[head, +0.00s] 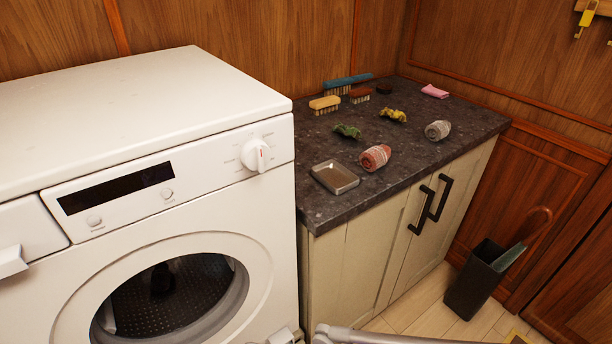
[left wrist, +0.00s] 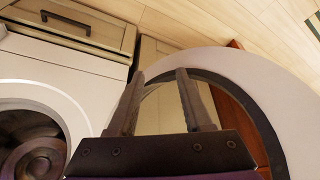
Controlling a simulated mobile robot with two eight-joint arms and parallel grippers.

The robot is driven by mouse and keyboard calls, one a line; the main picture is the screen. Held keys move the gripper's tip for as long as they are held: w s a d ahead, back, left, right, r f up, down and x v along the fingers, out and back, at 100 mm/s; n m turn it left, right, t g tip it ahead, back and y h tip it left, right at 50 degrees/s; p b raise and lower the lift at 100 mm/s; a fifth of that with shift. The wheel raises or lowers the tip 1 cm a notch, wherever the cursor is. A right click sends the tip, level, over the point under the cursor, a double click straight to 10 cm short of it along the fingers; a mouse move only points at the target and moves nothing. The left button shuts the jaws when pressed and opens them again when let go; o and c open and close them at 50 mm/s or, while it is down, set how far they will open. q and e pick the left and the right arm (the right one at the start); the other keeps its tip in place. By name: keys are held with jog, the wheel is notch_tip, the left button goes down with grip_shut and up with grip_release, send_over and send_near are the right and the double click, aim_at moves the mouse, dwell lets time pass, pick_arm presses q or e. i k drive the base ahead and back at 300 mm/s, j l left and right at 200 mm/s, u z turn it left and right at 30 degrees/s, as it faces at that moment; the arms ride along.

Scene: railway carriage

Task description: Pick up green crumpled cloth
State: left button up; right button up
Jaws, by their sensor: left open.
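The green crumpled cloth (head: 346,131) lies on the dark speckled countertop (head: 334,213), left of a yellow crumpled cloth (head: 393,115) and behind a metal tray (head: 335,177). My left gripper (left wrist: 160,75) shows in the left wrist view, open, with nothing between its two fingers. It is away from the countertop items, and the cloth is not in that view. My right gripper is not in view.
A white washing machine (head: 180,110) stands left of the counter and rises above it. A red striped roll (head: 375,158), a grey roll (head: 438,130), several brushes (head: 325,104) and a pink cloth (head: 434,91) surround the cloth. A dark bin (head: 474,287) stands on the floor at right.

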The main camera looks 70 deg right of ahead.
aim_at(351, 131)
jog(key=z, duration=2.5)
jog(key=i+l+u, duration=0.15)
jog(key=l, duration=0.15)
jog(key=i+l+u, duration=0.15)
jog(key=l, duration=0.15)
jog(key=i+l+u, duration=0.15)
jog(key=l, duration=0.15)
jog(key=i+l+u, duration=0.15)
jog(key=l, duration=0.2)
jog(key=k, duration=0.05)
